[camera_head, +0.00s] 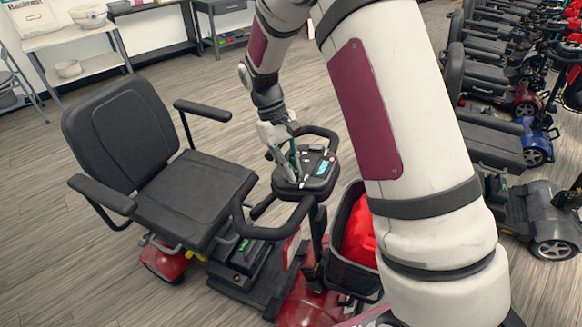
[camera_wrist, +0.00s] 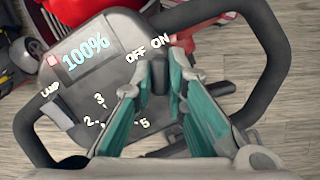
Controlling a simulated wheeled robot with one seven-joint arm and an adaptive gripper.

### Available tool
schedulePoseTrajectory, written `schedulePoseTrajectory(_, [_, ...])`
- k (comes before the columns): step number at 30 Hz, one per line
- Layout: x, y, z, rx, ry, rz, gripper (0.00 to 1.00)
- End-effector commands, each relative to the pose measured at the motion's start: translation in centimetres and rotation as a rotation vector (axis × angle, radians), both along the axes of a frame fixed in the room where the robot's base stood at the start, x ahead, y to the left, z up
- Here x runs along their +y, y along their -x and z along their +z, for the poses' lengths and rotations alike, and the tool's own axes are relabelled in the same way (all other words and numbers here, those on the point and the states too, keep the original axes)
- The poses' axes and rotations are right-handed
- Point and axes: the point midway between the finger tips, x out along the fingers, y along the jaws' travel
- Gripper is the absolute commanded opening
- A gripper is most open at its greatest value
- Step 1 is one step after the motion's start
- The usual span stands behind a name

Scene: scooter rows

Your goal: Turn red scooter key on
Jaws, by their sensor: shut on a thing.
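The red scooter (camera_head: 302,307) stands in front of me, with a black seat and a black looped handlebar. Its control panel (camera_head: 318,180) shows in the head view, and the panel also fills much of the wrist view (camera_wrist: 75,85). The panel's screen (camera_wrist: 84,52) reads 100%. The OFF ON label (camera_wrist: 148,48) lies just beyond my fingertips. My gripper (camera_wrist: 160,78) has its two fingertips close together at the key spot below that label. It is shut on the key, which is mostly hidden between the fingertips; its turn angle cannot be told.
The handlebar loop (camera_wrist: 270,75) curves close around the panel. A black basket (camera_head: 345,262) with a red thing (camera_head: 360,235) in it is at the scooter's front. Rows of scooters (camera_head: 505,135) stand at right.

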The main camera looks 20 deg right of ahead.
Motion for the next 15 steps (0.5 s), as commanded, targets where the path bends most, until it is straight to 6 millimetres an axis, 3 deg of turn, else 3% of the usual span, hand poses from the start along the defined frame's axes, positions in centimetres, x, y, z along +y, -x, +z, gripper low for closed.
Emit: schedulePoseTrajectory(15, [0.04, -0.1, 0.07, -0.008, 0.002, -0.037, 0.0])
